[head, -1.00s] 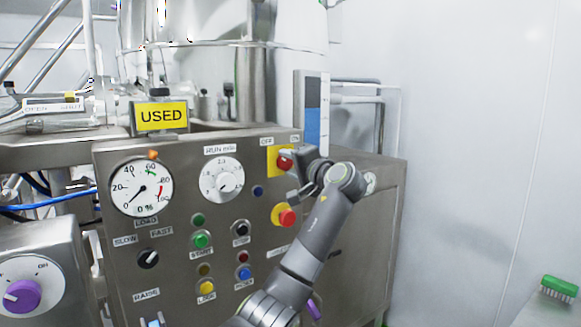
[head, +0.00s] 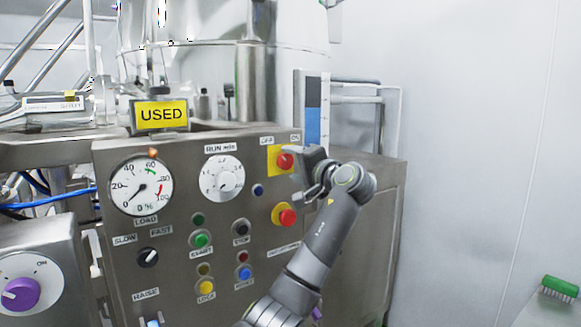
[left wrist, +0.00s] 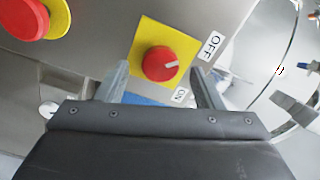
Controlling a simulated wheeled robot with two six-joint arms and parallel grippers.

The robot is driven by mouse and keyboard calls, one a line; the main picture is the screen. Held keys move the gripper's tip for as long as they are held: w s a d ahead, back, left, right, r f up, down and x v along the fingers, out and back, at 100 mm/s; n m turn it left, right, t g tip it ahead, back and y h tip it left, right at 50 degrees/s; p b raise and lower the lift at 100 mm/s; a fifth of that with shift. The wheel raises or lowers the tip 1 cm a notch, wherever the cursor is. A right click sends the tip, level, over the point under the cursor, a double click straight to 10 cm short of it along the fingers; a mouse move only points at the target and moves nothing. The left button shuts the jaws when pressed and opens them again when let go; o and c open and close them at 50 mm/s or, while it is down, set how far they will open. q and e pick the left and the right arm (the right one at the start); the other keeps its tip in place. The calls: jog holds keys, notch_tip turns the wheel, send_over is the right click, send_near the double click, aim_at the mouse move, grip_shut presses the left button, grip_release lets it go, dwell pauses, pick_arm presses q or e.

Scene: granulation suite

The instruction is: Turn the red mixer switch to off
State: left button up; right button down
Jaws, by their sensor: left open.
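The red mixer switch (head: 285,161) sits on a yellow plate at the upper right of the steel panel. In the left wrist view the red knob (left wrist: 160,64) is between my fingertips in the picture, and its white mark points toward the OFF label (left wrist: 213,45) rather than the ON label (left wrist: 181,95). My left gripper (head: 298,174) is open and empty, just right of the switch and seemingly a little off the panel. Its two fingers (left wrist: 160,84) show apart from the knob. My right gripper is not in view.
A red emergency-type button (head: 287,217) on yellow is just below the switch. A run dial (head: 223,178), a load gauge (head: 141,186) and several small buttons fill the panel. A yellow USED sign (head: 161,115) stands on top.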

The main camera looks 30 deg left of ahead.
pick_arm(q)
jog(key=b+v, duration=0.3)
jog(key=v, duration=1.2)
jog(key=shift+d+b, duration=0.2)
jog(key=shift+b, duration=0.15)
jog(key=shift+s, duration=0.1)
